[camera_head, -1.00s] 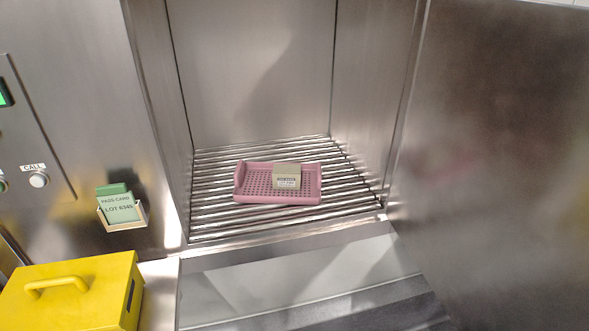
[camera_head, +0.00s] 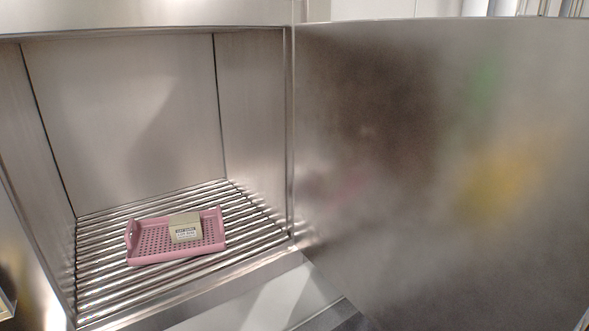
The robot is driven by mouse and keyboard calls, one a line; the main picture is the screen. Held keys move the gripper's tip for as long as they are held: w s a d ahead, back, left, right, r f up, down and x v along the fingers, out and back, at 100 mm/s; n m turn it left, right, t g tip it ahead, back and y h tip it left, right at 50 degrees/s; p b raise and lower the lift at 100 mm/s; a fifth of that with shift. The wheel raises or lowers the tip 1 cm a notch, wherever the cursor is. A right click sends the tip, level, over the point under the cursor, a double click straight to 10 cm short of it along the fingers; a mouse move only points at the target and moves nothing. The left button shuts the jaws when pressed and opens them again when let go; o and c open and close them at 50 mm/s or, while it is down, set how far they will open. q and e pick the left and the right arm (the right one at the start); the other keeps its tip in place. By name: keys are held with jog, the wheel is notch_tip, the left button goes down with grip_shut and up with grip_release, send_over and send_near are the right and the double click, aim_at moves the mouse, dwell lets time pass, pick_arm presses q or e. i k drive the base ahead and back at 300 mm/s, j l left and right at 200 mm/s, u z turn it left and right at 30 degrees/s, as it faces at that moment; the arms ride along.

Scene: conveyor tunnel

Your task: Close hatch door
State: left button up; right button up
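The hatch door (camera_head: 440,160) is a large brushed-steel panel on the right. It stands wide open, hinged at the right edge of the hatch opening. The hatch chamber (camera_head: 130,110) on the left is steel-walled with a floor of metal rollers (camera_head: 100,285). A pink perforated tray (camera_head: 150,244) sits on the rollers inside, with a small beige labelled box (camera_head: 186,228) in it. The door's handle and its outer edge are not clearly visible. Neither of my grippers is in view.
A steel sill (camera_head: 215,287) runs along the front of the opening. A pale surface (camera_head: 275,300) lies below it. Part of a card holder (camera_head: 6,303) shows at the lower left edge. The tray lies well inside the chamber, behind the sill.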

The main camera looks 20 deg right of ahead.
aim_at(442, 163)
jog(key=l+u, duration=0.1)
jog(key=l, duration=0.35)
jog(key=l+u, duration=0.15)
jog(key=l, duration=0.25)
jog(key=l+u, duration=0.1)
jog(key=l, duration=0.35)
jog(key=k+l+u, duration=0.15)
jog(key=l, duration=0.25)
jog(key=l+u, duration=0.1)
jog(key=l, duration=0.3)
jog(key=k+l+u, duration=0.15)
jog(key=l, duration=0.3)
jog(key=k+l+u, duration=0.1)
jog(key=l, duration=0.3)
jog(key=k+l+u, duration=0.15)
jog(key=l, duration=0.2)
jog(key=k+l, duration=0.3)
jog(key=k+u, duration=0.05)
jog(key=k, duration=0.05)
